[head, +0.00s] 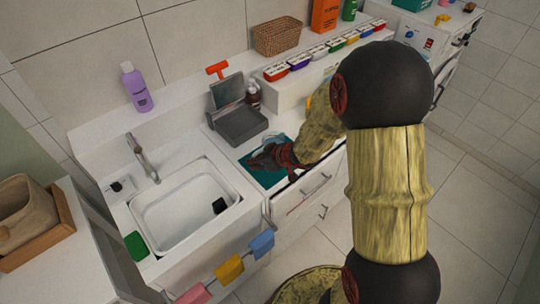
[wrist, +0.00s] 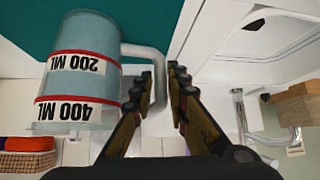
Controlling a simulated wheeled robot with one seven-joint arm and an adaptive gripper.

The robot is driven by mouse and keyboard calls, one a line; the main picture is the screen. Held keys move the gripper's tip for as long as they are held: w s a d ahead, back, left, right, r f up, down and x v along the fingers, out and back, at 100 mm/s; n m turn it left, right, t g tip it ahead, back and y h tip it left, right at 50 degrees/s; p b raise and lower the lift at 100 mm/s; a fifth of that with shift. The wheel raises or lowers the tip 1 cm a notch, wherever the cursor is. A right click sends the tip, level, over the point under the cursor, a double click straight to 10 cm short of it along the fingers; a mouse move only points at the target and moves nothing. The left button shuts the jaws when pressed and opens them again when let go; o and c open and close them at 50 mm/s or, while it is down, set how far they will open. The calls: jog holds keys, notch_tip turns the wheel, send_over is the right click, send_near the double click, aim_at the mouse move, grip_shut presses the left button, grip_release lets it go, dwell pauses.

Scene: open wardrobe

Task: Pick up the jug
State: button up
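The jug (wrist: 84,75) is a pale blue-grey cylinder with red bands and labels reading 200 ML and 400 ML, upside down in the wrist view. It fills the left of that view, against a teal surface. Its grey handle (wrist: 159,64) juts right and runs between the fingers of my gripper (wrist: 161,75). The fingers are parted, with a narrow gap around the handle; I see no clear grip on it. In the head view my gripper (head: 268,157) is low over the teal mat (head: 258,174) on the counter.
A sink basin (head: 190,203) lies left of the mat, with a grey scale-like box (head: 241,124) behind it. A raised ledge with several coloured boxes (head: 318,52) runs behind my arm. A purple bottle (head: 135,88) stands at the back left.

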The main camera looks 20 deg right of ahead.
jog(key=b+x, duration=0.2)
jog(key=x, duration=0.2)
jog(key=shift+w+a+f, duration=0.2)
jog(key=shift+w, duration=0.05)
jog(key=shift+r, duration=0.1)
jog(key=shift+c, duration=0.8)
grip_shut()
jog(key=shift+w, duration=0.1)
